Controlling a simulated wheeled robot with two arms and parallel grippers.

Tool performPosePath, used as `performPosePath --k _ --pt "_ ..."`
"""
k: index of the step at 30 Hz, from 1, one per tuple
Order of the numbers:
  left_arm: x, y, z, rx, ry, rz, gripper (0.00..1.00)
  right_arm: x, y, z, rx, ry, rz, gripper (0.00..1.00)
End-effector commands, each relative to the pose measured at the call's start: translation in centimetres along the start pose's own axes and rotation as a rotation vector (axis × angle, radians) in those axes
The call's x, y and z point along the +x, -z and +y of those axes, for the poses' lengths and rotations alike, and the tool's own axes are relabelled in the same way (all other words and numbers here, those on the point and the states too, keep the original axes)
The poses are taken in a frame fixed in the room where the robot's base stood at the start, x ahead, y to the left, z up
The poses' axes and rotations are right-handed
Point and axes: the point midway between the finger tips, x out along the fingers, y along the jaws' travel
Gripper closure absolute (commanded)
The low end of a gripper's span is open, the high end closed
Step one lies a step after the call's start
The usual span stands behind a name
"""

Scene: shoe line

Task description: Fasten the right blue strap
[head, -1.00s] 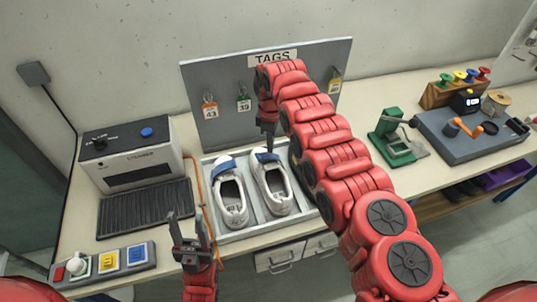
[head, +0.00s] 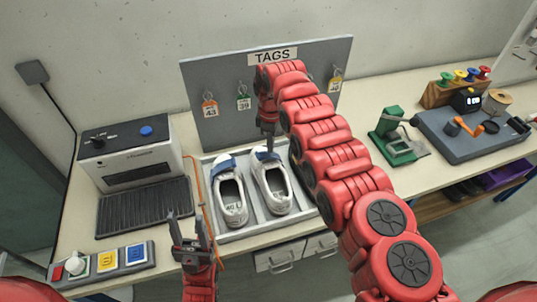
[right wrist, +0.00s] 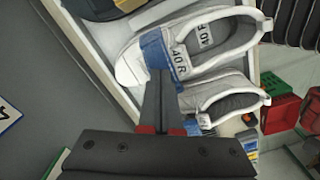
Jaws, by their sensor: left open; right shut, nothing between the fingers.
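The right white shoe (head: 274,193) stands in the grey tray, with a blue strap (head: 267,154) across its front upper. My right gripper (head: 268,137) points down at this strap, shut and empty. In the right wrist view its fingertips (right wrist: 160,80) overlap the blue strap (right wrist: 156,48) of the shoe marked 40 R; I cannot tell whether they touch it. The left white shoe (head: 233,203) stands beside it, with its own blue strap (head: 225,164). My left gripper (head: 185,232) is open and empty, in front of the tray to the left.
The tray (head: 245,233) holds both shoes. A TAGS board (head: 215,90) stands behind it. A grey machine (head: 130,153) and a button panel (head: 100,262) are on the left. A green press (head: 393,140) and a grey tool station (head: 465,135) are on the right.

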Motion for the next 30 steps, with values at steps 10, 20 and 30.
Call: performPosePath --k 10,20,30 --pt "-1.4 -0.2 0.1 0.000 0.000 0.000 0.50 1.6 0.0 0.0 0.000 0.000 0.000 1.00" --pt "-2.3 -0.4 0.1 0.000 0.000 0.000 0.50 2.6 0.0 0.0 0.000 0.000 0.000 1.00" --pt "-2.0 -0.3 0.1 0.000 0.000 0.000 0.50 2.1 0.0 0.0 0.000 -0.001 0.000 1.00"
